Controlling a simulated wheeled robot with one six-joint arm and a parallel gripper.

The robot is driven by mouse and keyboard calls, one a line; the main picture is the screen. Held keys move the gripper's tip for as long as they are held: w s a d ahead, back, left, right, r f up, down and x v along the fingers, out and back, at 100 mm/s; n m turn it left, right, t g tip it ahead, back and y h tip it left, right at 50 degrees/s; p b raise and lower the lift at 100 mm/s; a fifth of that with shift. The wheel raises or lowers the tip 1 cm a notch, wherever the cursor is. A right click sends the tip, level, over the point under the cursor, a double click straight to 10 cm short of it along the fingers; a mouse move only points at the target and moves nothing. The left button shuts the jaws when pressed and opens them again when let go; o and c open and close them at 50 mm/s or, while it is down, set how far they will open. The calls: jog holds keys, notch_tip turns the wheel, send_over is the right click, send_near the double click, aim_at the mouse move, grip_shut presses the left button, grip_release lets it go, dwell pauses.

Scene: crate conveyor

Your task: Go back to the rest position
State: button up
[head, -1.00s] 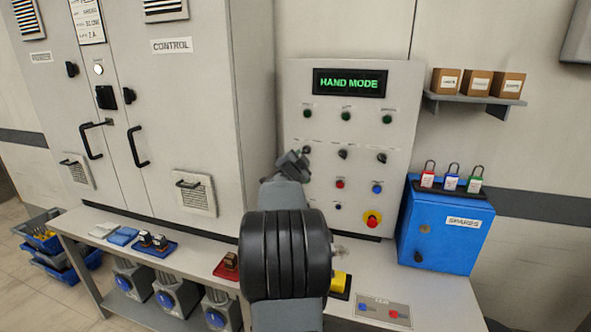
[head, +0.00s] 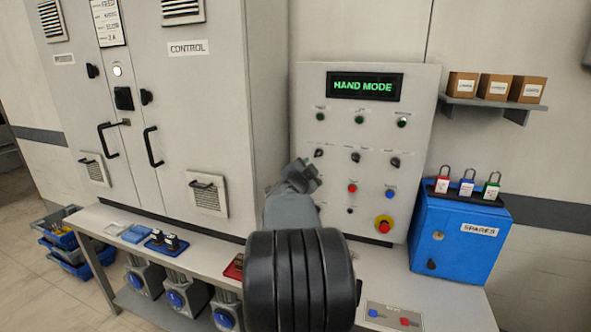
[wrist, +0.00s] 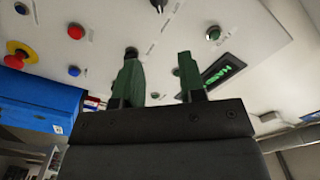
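My gripper (head: 304,174) is in front of the left side of the grey control panel (head: 430,85), just below the left selector knob in the head view. In the wrist view its two green fingers (wrist: 160,78) stand apart with nothing between them. The panel's display (head: 364,87) reads HAND MODE in green. The panel carries indicator lamps, knobs, a red button (head: 352,188), a blue button (head: 390,194) and a yellow-and-red emergency stop (head: 384,225). My arm hides part of the panel's lower left and the bench.
A tall grey cabinet (head: 215,110) stands to the left. A blue spares box (head: 459,240) with padlocks on top is to the right. A shelf (head: 490,103) with small boxes is at upper right. The bench (head: 455,300) runs below, with small trays on it.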

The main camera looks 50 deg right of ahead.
jog(key=shift+w+f, duration=0.1)
jog(key=w+a+f+n+t+y, duration=0.3)
jog(key=w+a+f+n+y, duration=0.2)
jog(key=a+f+n+y, duration=0.35)
jog(key=s+a+f+n+g+y+p, duration=0.1)
jog(key=a+f+n+y+p, duration=0.2)
jog(key=a, duration=0.7)
jog(key=s+a+f+n+g+y+p, duration=0.1)
jog(key=a+n+y, duration=0.3)
jog(key=a, duration=0.5)
jog(key=s+a+r+n+g+y+p, duration=0.1)
jog(key=s+a+r+n+p, duration=0.1)
jog(key=a, duration=0.7)
jog(key=s+a+r+n+g+p, duration=0.2)
jog(key=s+a+r+n+p, duration=0.1)
jog(key=s+a+n, duration=0.4)
jog(key=shift+s+a+y+p, duration=0.3)
jog(key=shift+a+p, duration=0.3)
jog(key=shift+a, duration=0.35)
jog(key=shift+a, duration=0.1)
